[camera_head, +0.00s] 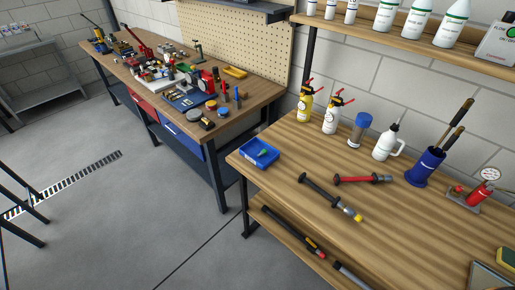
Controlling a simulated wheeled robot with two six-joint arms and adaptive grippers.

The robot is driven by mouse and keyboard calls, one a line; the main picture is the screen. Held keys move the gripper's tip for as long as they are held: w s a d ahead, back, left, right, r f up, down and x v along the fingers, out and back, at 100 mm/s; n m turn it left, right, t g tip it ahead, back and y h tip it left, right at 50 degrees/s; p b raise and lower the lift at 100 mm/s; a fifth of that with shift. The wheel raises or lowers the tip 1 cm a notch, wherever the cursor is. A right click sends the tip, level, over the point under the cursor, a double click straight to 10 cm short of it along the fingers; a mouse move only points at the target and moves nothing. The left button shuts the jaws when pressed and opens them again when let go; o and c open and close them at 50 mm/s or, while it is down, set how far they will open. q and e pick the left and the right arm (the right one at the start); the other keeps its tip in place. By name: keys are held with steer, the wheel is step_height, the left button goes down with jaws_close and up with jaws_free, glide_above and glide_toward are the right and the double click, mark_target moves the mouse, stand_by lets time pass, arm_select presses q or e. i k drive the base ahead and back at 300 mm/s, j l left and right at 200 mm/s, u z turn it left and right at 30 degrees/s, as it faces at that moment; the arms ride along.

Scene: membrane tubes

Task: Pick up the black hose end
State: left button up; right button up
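A black rod-like piece (322,193) lies on the near wooden bench (290,160), slanting down to the right; its right end is yellow and grey. It looks like a hose or tube, but I cannot tell for sure which part is the black hose end. A red piece (362,179) with dark ends lies just beyond it, apart from it. Neither of my grippers is in view.
A blue tray (259,153) sits at the bench's left corner. Spray bottles, a white jug (386,143), a blue holder (424,167) and a gauge tool (475,192) stand along the back. The front middle of the bench is clear. Dark tools lie on the lower shelf.

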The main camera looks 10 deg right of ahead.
mark_target(336, 202)
steer(key=z, duration=1.15)
steer(key=i+j+z, duration=0.4)
steer(key=j, duration=0.25)
steer(key=j+z, duration=0.2)
steer(key=j, duration=0.15)
